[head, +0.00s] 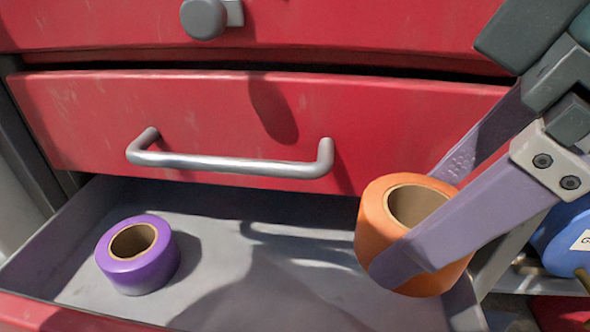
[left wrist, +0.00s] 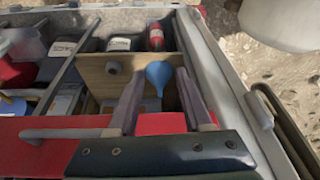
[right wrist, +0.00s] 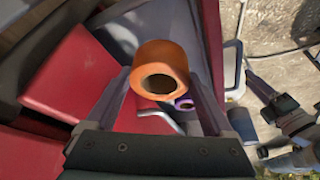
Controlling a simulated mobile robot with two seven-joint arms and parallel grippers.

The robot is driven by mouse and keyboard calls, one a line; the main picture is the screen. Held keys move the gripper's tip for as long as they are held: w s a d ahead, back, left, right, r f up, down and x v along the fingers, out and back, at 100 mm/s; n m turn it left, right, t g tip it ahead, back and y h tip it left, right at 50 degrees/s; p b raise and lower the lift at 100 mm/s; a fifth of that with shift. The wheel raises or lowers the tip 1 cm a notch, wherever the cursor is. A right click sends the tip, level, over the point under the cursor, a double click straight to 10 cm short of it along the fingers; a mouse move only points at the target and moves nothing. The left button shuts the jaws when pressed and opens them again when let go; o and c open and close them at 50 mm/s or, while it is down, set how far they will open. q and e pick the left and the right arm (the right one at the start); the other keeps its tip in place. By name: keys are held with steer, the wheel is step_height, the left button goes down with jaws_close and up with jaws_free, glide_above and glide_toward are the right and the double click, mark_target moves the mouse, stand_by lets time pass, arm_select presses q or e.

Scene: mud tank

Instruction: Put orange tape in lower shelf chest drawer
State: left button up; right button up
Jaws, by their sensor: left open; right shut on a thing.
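An orange tape roll (head: 377,226) is held between the two fingers of my right gripper (head: 415,222). It is over the right side of an open lower drawer (head: 300,306) with a grey inside. The roll also shows between the fingers in the right wrist view (right wrist: 160,68). I cannot tell whether the roll touches the drawer floor. A purple tape roll (head: 138,256) lies in the left part of the drawer, and partly shows in the right wrist view (right wrist: 184,104). My left gripper (left wrist: 160,100) is open and appears only in the left wrist view, with nothing clearly held.
A closed red drawer (head: 230,115) with a metal handle (head: 240,163) is just above the open one. A blue object (head: 566,240) stands right of the chest. In the left wrist view, a compartment box holds a blue bulb (left wrist: 159,74) and a red bottle (left wrist: 156,38).

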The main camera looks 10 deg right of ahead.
step_height(320, 180, down, 8)
steer(key=shift+r+p, duration=0.1)
steer(key=shift+p, duration=0.25)
steer(key=shift+w+a+r, duration=0.1)
steer(key=shift+w+a, duration=0.15)
steer(key=w+a+p, duration=0.2)
steer(key=p, duration=0.1)
steer(key=shift+w+a+f, duration=0.2)
steer(key=shift+w+f, duration=0.05)
steer(key=shift+f, duration=0.45)
steer(key=shift+f, duration=0.1)
steer(key=o, duration=1.1)
steer(key=shift+o, duration=0.2)
